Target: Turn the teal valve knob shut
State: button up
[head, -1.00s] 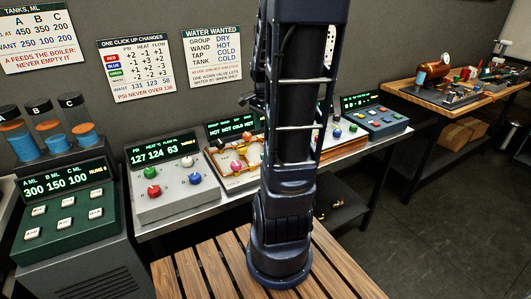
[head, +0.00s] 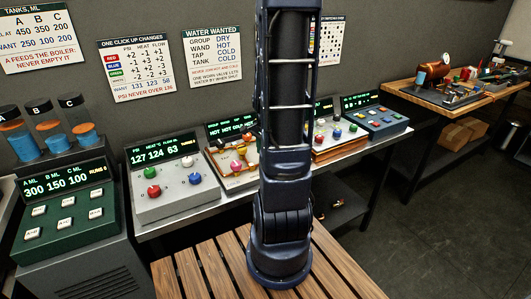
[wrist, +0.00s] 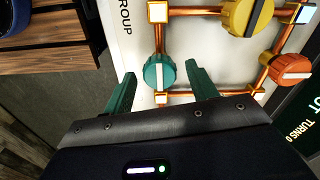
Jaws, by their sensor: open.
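The teal valve knob (wrist: 160,73) is round with a white pointer bar, set on copper pipes on a white panel marked GROUP. In the wrist view it appears between the tips of my gripper (wrist: 160,71). The two green fingers are spread apart, one on each side of the knob. I cannot tell whether either finger touches it or how deep they reach. In the head view my arm covers part of the pipe panel (head: 229,182), and I cannot make out my gripper or the teal knob there.
A yellow knob (wrist: 247,14) and an orange knob (wrist: 286,70) sit on the same pipes, right of the teal knob. In the head view a grey console (head: 180,207) stands left of the pipe panel. A slatted wooden table (head: 205,272) is in front.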

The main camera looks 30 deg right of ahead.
jog(key=shift+f, duration=0.25)
jog(key=c, duration=1)
